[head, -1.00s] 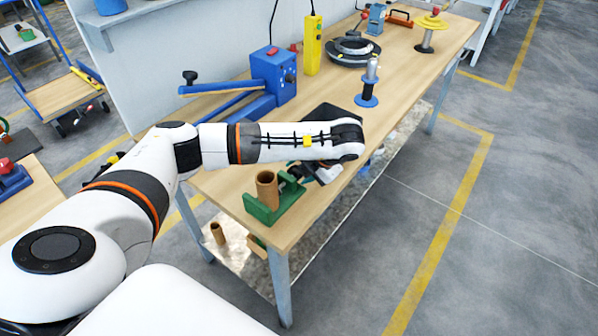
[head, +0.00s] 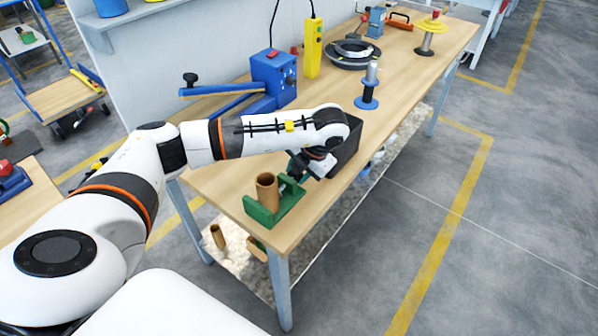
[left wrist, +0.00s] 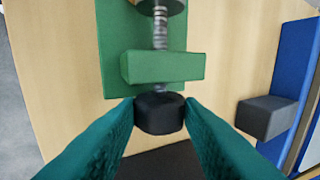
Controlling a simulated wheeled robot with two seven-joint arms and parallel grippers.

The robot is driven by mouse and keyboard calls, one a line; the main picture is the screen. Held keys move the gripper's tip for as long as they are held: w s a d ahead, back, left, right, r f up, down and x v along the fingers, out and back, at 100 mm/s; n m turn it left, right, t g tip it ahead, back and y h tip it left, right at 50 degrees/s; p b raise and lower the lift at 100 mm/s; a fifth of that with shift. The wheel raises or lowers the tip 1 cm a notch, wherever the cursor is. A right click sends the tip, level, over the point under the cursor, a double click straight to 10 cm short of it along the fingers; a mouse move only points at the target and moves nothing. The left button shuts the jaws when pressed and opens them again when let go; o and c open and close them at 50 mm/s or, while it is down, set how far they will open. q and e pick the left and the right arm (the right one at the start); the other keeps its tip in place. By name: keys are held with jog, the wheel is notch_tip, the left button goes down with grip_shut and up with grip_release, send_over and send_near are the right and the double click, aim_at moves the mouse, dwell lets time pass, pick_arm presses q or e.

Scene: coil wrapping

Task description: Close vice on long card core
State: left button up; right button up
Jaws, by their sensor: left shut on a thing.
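The green vice (head: 262,214) stands on the near end of the workbench. The brown card core (head: 267,188) stands upright in it. In the left wrist view the vice's green block (left wrist: 163,67) has a metal screw (left wrist: 160,30) through it, with a dark disc at the top edge and a black knob (left wrist: 159,113) on the near end. My left gripper (left wrist: 159,110) is shut on that knob, one teal finger on each side. In the head view my left gripper (head: 297,174) is at the screw end of the vice. The core is out of the left wrist view. My right gripper is not seen.
A dark box (head: 347,152) stands just behind my left wrist. A blue machine (head: 272,80), a blue spool stand (head: 368,95) and a dark ring-shaped coil (head: 352,52) are farther along the bench. Another card tube (head: 218,235) stands on the lower shelf.

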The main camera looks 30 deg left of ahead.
pick_arm(q)
jog(key=shift+a+h, duration=0.15)
jog(key=shift+h, duration=0.45)
jog(key=h, duration=0.1)
jog(key=a+h+b, duration=0.1)
jog(key=shift+h, duration=0.4)
jog(key=shift+r+h, duration=0.1)
jog(key=shift+h, duration=0.4)
jog(key=shift+a+f+g+h+b, duration=0.2)
jog(key=shift+g+h+b, duration=0.1)
jog(key=shift+h+b, duration=0.3)
jog(key=shift+a+h+b, duration=0.2)
jog(key=shift+h+b, duration=0.25)
jog(key=shift+h, duration=0.55)
jog(key=shift+r, duration=0.15)
jog(key=o, duration=0.6)
